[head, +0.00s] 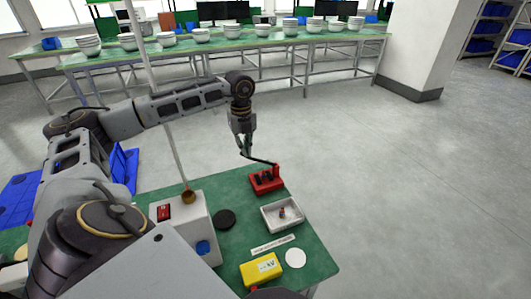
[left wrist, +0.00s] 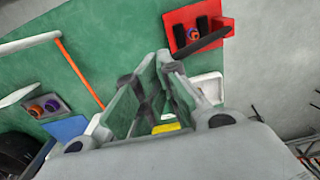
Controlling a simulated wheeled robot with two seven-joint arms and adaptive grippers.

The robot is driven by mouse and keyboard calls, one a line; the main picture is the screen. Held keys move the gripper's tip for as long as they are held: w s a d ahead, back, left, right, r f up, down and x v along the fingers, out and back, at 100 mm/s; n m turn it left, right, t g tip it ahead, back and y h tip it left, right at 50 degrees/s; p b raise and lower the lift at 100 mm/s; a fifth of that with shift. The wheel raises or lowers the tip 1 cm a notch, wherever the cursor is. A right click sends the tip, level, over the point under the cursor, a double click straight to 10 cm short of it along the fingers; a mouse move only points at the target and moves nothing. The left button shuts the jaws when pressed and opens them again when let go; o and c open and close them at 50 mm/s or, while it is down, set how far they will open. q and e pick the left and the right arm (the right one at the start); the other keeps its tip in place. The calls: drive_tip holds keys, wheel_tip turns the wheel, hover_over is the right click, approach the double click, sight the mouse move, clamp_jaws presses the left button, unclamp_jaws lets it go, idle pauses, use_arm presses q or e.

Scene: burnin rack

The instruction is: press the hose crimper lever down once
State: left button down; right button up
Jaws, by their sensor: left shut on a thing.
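The hose crimper (head: 267,184) is a red block with dark posts, standing near the far edge of the green bench. Its dark lever (head: 262,160) reaches left and slightly up from the block, its free end at my left gripper. My left gripper (head: 245,151) points down, shut on the lever's end, left of and above the crimper body. In the left wrist view the crimper (left wrist: 185,24) is at the upper right, and the lever (left wrist: 203,46) runs from it to the closed fingertips (left wrist: 163,57). My right gripper is not in view.
On the green bench (head: 233,238) are a white tray (head: 268,220) with a small red part, a black disc (head: 224,219), a yellow box (head: 261,271), a white disc (head: 295,258) and a white box (head: 185,219). Open floor lies beyond and right.

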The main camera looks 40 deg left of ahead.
use_arm(q)
drive_tip(key=shift+s+a+r, duration=0.25)
drive_tip(key=shift+a+r, duration=0.2)
drive_tip(key=shift+r, duration=0.35)
drive_tip(key=shift+s+r+p, duration=0.45)
drive_tip(key=shift+r+p, duration=0.15)
drive_tip(key=shift+p, duration=0.1)
drive_tip(key=shift+w+d+r+p, duration=0.2)
drive_tip(key=shift+w+r+p, duration=0.15)
drive_tip(key=shift+r+p, duration=0.1)
wheel_tip(320, 180, up, 5)
drive_tip(key=p, duration=0.3)
drive_tip(key=shift+r, duration=0.1)
drive_tip(key=shift+d, duration=0.15)
